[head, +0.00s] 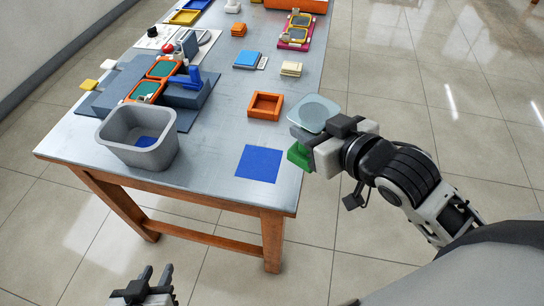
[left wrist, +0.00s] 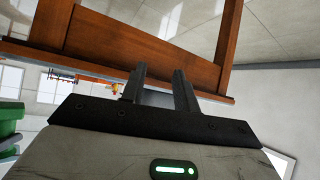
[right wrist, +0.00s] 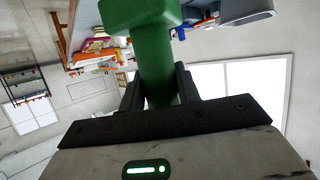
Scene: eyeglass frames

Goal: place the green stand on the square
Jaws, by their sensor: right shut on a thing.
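The green stand (head: 299,156) is held at the right edge of the table. My right gripper (head: 306,143) is shut on it. In the right wrist view the green stand (right wrist: 155,65) shows a thick stem between the fingers and a wider block at the top of the picture. In the head view a pale translucent rounded piece (head: 314,112) shows just beyond the gripper; I cannot tell whether it joins the stand. The blue square (head: 259,163) lies bare on the table, left of the gripper. My left gripper (head: 146,285) is open and empty, below the table's front edge.
A grey bin (head: 112,136) stands left of the square. An orange square tray (head: 265,106) lies behind the square. A grey-blue fixture (head: 118,82) with orange frames is at the left. Coloured blocks and trays fill the far table (head: 205,110). Free tabletop surrounds the square.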

